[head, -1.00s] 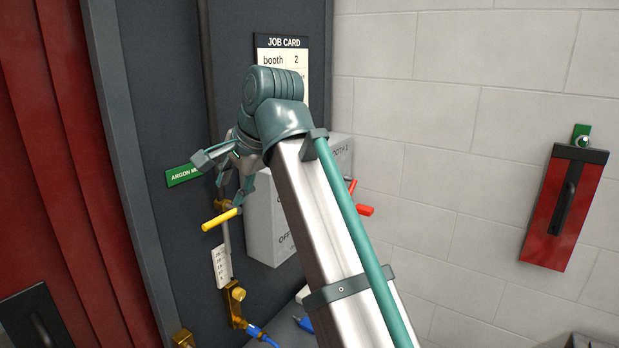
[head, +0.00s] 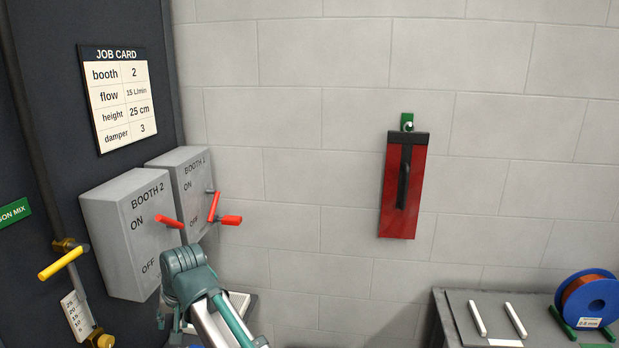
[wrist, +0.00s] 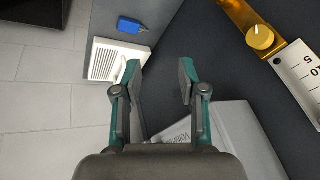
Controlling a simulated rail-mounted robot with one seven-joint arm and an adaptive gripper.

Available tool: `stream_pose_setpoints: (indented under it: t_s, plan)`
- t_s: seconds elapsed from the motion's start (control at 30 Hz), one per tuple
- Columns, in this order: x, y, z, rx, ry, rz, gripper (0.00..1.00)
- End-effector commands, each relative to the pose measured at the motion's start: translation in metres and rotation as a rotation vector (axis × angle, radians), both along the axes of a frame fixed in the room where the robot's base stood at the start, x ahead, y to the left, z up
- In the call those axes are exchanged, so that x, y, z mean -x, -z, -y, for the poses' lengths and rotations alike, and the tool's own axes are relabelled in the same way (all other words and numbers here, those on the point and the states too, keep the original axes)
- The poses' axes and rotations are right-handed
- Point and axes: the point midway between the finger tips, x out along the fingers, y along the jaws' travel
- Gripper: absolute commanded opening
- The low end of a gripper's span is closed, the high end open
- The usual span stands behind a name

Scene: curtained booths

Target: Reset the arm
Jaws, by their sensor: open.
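My arm (head: 215,310) comes up from the bottom of the head view and ends in front of the lower part of the BOOTH 2 box. My gripper is mostly hidden behind the arm's end there. In the wrist view my gripper (wrist: 160,76) is open, its two teal-and-grey fingers well apart with nothing between them. A white slatted panel (wrist: 104,62) lies behind the left finger, and a grey box face with lettering (wrist: 235,130) is below right.
The BOOTH 2 box (head: 125,240) and BOOTH 1 box (head: 185,180) carry red levers. Left are a yellow handle (head: 60,263) and flow scale (head: 74,312). The job card (head: 120,98) hangs above. A red panel (head: 402,190) is on the wall; a bench (head: 455,325) holds a blue spool (head: 588,298).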

Motion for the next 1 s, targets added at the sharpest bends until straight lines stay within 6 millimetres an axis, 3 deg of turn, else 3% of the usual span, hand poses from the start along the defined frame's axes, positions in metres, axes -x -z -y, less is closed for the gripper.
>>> stream_pose_setpoints:
  t_s: [0.03,0.1,0.3,0.47,0.77,1.0]
  plan:
    - [-0.003,0.032,0.018,0.029,0.000,-0.010,0.41]
    - [-0.009,0.069,0.038,0.064,-0.004,-0.022,0.41]
    - [-0.014,0.169,0.101,0.160,-0.012,-0.068,0.41]
    - [-0.006,0.243,0.157,0.228,-0.013,-0.121,0.41]
    - [0.039,0.364,0.263,0.332,-0.002,-0.252,0.41]
    - [0.100,0.442,0.342,0.392,0.027,-0.386,0.41]
